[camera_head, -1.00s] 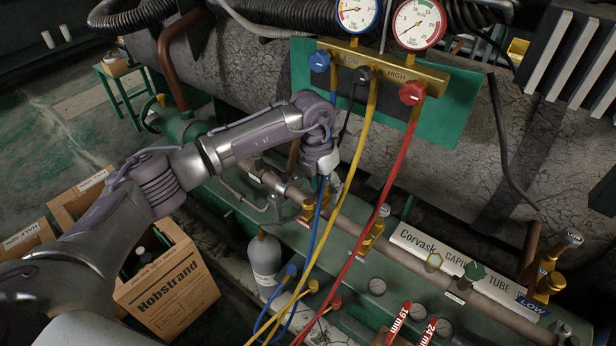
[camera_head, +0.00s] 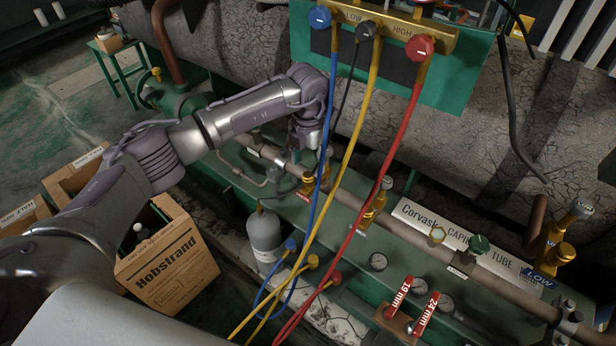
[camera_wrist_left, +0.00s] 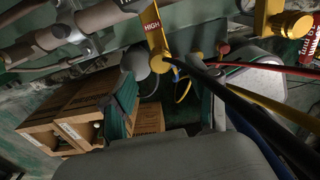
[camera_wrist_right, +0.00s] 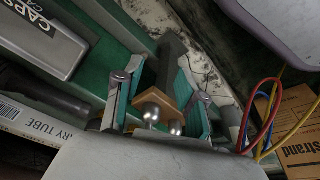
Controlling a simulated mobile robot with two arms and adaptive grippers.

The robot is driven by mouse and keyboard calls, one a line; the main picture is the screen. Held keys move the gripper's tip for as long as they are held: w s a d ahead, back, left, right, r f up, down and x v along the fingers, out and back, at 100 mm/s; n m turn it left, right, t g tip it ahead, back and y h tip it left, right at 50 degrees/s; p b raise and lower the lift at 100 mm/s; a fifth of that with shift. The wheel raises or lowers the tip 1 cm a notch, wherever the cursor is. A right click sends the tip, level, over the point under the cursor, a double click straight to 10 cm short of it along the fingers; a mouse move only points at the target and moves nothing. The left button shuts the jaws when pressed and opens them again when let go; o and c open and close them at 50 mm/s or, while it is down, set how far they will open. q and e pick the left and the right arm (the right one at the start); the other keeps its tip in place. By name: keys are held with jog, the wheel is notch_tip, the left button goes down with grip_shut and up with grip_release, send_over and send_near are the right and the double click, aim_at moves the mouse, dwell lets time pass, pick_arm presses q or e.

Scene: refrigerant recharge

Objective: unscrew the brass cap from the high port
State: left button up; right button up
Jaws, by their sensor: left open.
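The high port (camera_head: 308,186) is a brass fitting on the pipe. In the left wrist view the port (camera_wrist_left: 157,42) carries a red HIGH tag (camera_wrist_left: 152,20) and ends in a round brass cap (camera_wrist_left: 162,65). My left gripper (camera_head: 303,150) is just above the port, its fingers mostly hidden by the wrist. In the left wrist view the gripper (camera_wrist_left: 170,88) is open, with the cap in line between its green-padded fingertips; no contact shows. My right gripper (camera_wrist_right: 165,85) shows only in its wrist view.
Blue, yellow and red hoses (camera_head: 384,160) hang from the manifold (camera_head: 395,27) close to the left gripper. A grey bottle (camera_head: 264,232), red-handled wrenches (camera_head: 398,298) and the low port (camera_head: 553,250) stand nearby. A CAPS tray (camera_wrist_right: 62,62) shows in the right wrist view.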

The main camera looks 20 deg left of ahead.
aim_at(308, 175)
pick_arm(q)
notch_tip(308, 175, down, 4)
jog(key=b, duration=0.3)
jog(key=shift+f, duration=0.2)
jog(key=shift+r, duration=0.1)
pick_arm(e)
jog(key=w+v, duration=0.2)
jog(key=v, duration=0.8)
jog(key=shift+r+t, duration=0.3)
jog(key=shift+r, duration=0.4)
jog(key=shift+s+r, duration=0.1)
jog(key=shift+s, duration=0.05)
pick_arm(q)
grip_shut()
